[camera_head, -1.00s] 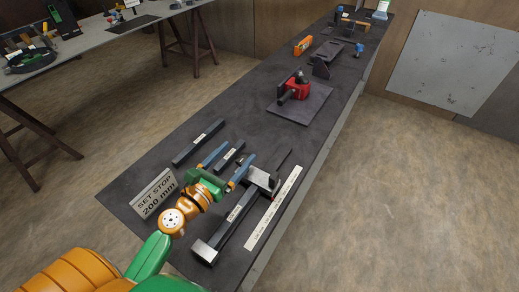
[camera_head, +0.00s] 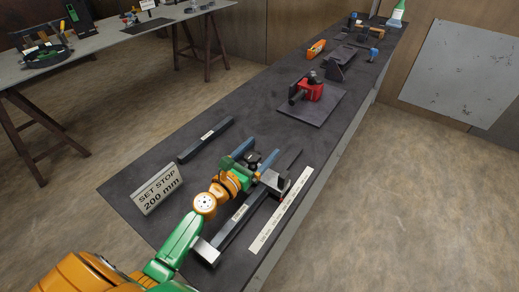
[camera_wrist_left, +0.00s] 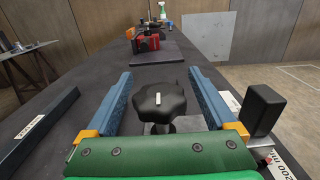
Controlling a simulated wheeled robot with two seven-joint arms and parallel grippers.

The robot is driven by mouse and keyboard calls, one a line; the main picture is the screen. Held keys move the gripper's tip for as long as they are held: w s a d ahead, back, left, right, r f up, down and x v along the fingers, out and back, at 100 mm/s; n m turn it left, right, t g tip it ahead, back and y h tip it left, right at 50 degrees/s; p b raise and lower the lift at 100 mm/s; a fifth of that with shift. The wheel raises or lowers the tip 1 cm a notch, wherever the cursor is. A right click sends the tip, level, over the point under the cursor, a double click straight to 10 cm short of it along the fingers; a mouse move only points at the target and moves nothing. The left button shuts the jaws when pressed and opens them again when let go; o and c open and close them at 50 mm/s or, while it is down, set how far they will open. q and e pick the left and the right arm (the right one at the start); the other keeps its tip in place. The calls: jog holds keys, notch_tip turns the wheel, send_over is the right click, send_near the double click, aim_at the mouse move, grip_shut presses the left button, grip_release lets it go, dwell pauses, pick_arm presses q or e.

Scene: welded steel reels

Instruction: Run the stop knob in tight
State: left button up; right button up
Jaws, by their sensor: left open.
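The black lobed stop knob (camera_wrist_left: 160,102) has a pale mark on top and stands on a short stem. In the wrist view it is between the two blue fingers of my left gripper (camera_wrist_left: 160,76), with a gap on each side. In the head view my left gripper (camera_head: 259,152) is open around the dark knob (camera_head: 254,157), beside the steel bar (camera_head: 236,222) with its stop block (camera_head: 271,180). Whether the knob is tight cannot be seen. My right gripper is not in view.
A pale scale strip (camera_head: 281,210) lies right of the bar. A "SET STOP 200 mm" sign (camera_head: 158,188) stands at left, and a dark labelled bar (camera_head: 206,139) lies behind it. A red device (camera_head: 312,90) sits on a plate farther back. A dark upright block (camera_wrist_left: 263,108) stands close outside the right finger.

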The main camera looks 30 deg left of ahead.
pick_arm(q)
jog(key=c, duration=1.4)
jog(key=shift+d+f+m+h+b, duration=0.1)
jog(key=shift+f+m+h+b, duration=0.05)
jog(key=shift+m+h+b, duration=0.6)
jog(key=m+g+h+b, duration=0.1)
jog(key=m+h+b, duration=0.1)
jog(key=h+b, duration=0.1)
jog(key=d+m+g+h+b, duration=0.1)
jog(key=h, duration=0.1)
jog(key=shift+s+f+g+h, duration=0.1)
jog(key=shift+s+g+h, duration=0.15)
jog(key=shift+g, duration=0.05)
jog(key=shift+s+d+r+m+g+h+b, duration=0.1)
jog(key=shift+s+d+m+g+h+b, duration=0.1)
jog(key=shift+m+g+h+b, duration=0.65)
jog(key=shift+s+d+r+m+g+h+b, duration=0.1)
jog(key=shift+d+m+g+h+b, duration=0.05)
jog(key=shift+m+g+h+b, duration=0.65)
jog(key=o, duration=1.4)
jog(key=shift+r, duration=0.1)
